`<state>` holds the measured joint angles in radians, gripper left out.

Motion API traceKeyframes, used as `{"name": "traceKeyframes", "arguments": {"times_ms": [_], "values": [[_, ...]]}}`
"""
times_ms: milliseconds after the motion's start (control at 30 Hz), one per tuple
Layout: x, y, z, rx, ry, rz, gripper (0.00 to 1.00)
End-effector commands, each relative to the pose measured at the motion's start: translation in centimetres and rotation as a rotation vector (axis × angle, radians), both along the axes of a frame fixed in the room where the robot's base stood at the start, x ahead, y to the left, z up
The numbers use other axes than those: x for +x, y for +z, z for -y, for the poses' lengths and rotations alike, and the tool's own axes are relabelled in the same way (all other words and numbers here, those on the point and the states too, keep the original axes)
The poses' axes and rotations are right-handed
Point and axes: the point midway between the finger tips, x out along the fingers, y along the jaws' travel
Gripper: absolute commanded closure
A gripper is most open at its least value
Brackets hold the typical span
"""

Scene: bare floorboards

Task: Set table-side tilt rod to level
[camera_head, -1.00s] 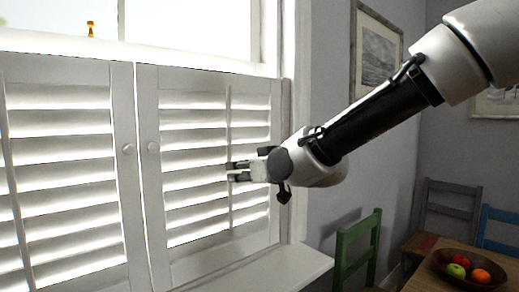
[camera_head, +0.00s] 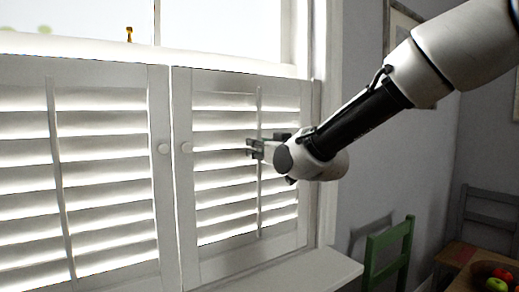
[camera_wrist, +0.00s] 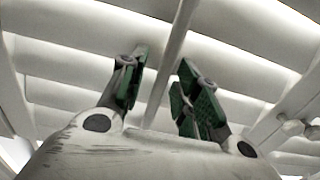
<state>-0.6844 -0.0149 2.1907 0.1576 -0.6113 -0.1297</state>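The table-side tilt rod (camera_head: 259,105) is a thin white upright bar on the front of the right shutter panel (camera_head: 183,215). My gripper (camera_head: 257,148) is at the rod, around the middle of its height. In the wrist view, the rod (camera_wrist: 178,38) runs between the two green-padded fingers of my gripper (camera_wrist: 160,82). The fingers are apart, with a visible gap on each side of the rod. The right panel's slats (camera_head: 220,162) have bright light on them; their exact angle is hard to tell.
The left shutter panel (camera_head: 158,105) has its own tilt rod (camera_head: 56,160). Round knobs (camera_head: 186,147) sit where the panels meet. A white sill (camera_head: 320,270) lies below.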

Motion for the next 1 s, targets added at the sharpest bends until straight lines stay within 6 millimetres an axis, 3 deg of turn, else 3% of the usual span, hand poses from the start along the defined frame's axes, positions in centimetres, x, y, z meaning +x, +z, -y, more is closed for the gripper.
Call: {"name": "traceKeyframes", "arguments": {"times_ms": [100,267,467,733,967,1000], "values": [[0.0,0.0,0.0,0.000,0.000,0.000,0.72],[0.0,0.0,0.0,0.000,0.000,0.000,1.00],[0.0,-0.1,0.0,-0.001,0.000,-0.001,1.00],[0.0,-3.1,0.0,-0.002,-0.001,-0.002,1.00],[0.0,-3.0,0.0,0.000,0.000,-0.001,1.00],[0.0,-3.0,0.0,0.000,0.000,-0.001,0.85]]}}
